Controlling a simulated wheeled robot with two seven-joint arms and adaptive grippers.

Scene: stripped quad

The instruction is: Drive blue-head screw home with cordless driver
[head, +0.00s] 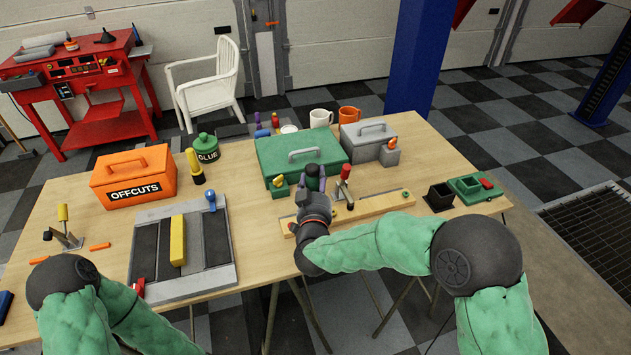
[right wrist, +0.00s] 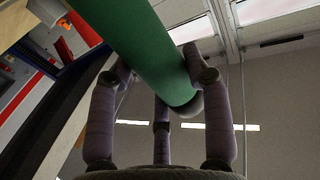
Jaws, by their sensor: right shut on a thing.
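My right gripper (head: 313,186) is over the wooden plank (head: 375,207) near the table's front edge, shut on a green cylindrical tool (head: 313,171), which may be the cordless driver. In the right wrist view the green cylinder (right wrist: 150,50) lies between the dark fingers (right wrist: 163,85) of my gripper. Its working tip is hidden. A blue-topped piece (head: 211,200) stands at the right back of the grey tray; I cannot tell if it is the blue-head screw. A red-topped piece (head: 345,173) stands upright at the plank, just right of my gripper. My left gripper is out of view.
The grey tray (head: 222,283) with a yellow bar (head: 178,241) lies left of my gripper. A green toolbox (head: 295,150), grey box (head: 365,137) and orange offcuts box (head: 133,180) stand behind. Table between offcuts box and tray is mostly clear.

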